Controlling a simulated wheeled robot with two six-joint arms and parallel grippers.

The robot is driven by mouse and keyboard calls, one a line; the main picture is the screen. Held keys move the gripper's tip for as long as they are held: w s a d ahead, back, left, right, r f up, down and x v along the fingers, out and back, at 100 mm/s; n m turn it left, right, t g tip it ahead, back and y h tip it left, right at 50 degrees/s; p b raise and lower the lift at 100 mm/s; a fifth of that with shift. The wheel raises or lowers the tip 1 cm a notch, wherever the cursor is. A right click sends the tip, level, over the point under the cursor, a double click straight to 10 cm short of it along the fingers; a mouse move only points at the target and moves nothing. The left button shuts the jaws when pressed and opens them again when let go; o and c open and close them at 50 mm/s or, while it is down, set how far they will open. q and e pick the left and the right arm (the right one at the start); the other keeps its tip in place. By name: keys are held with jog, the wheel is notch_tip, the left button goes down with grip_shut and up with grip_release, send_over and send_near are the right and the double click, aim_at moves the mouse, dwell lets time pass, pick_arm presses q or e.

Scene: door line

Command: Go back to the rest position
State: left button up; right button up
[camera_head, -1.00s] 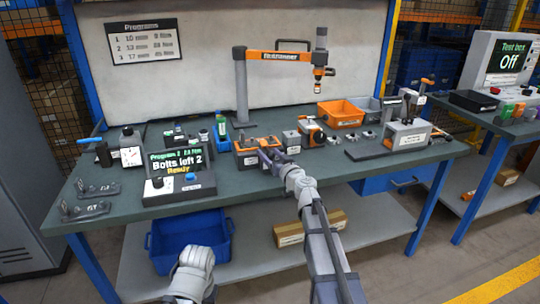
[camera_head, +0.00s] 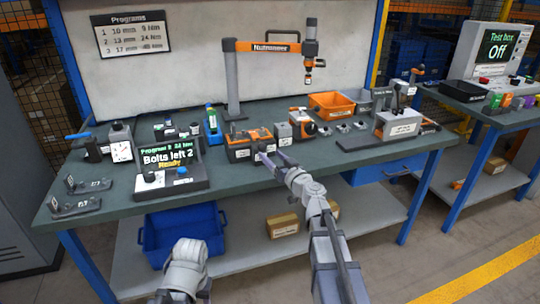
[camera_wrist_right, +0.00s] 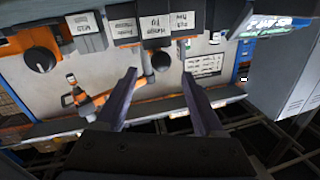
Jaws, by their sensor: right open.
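My right gripper (camera_head: 272,157) is open, with its two grey fingers apart in front of the orange and black unit (camera_head: 240,149) on the bench. In the right wrist view its fingers (camera_wrist_right: 160,78) are spread, and nothing is held between them. I cannot tell whether a fingertip touches the unit. My left arm shows at the bottom left in front of the bench; its gripper is out of the picture.
The workbench (camera_head: 330,157) carries an orange bin (camera_head: 331,105), a tool stand labelled Nutrunner (camera_head: 268,46) and a right-hand fixture (camera_head: 398,125). A blue crate (camera_head: 182,236) and cardboard box (camera_head: 283,225) stand on the lower shelf. The floor at the right front is free.

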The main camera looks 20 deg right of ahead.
jog(key=shift+a+r, duration=0.1)
jog(key=shift+a, duration=0.25)
jog(key=s+a+n+g+y+p, duration=0.2)
jog(key=s+a+g+p, duration=0.15)
jog(key=a, duration=0.35)
jog(key=s+a+f+n+g+y+p, duration=0.1)
jog(key=s+a+n+g+p, duration=0.15)
jog(key=s+a+p, duration=0.35)
jog(key=s+a+n+g+y+p, duration=0.1)
jog(key=s+a+g+y+p, duration=0.2)
jog(key=a, duration=0.5)
jog(key=s+a+f+g+h+p, duration=0.2)
jog(key=s+a+g+h+p, duration=0.15)
jog(key=s+g, duration=0.4)
jog(key=s+d+r+m+g+h+p, duration=0.1)
jog(key=s+d+m+h+p, duration=0.1)
jog(key=s+d+h+p, duration=0.3)
jog(key=s+d+h, duration=0.1)
jog(key=s+h, duration=0.2)
jog(key=s, duration=0.3)
jog(key=shift+s+d+r, duration=0.35)
jog(key=shift+r, duration=0.05)
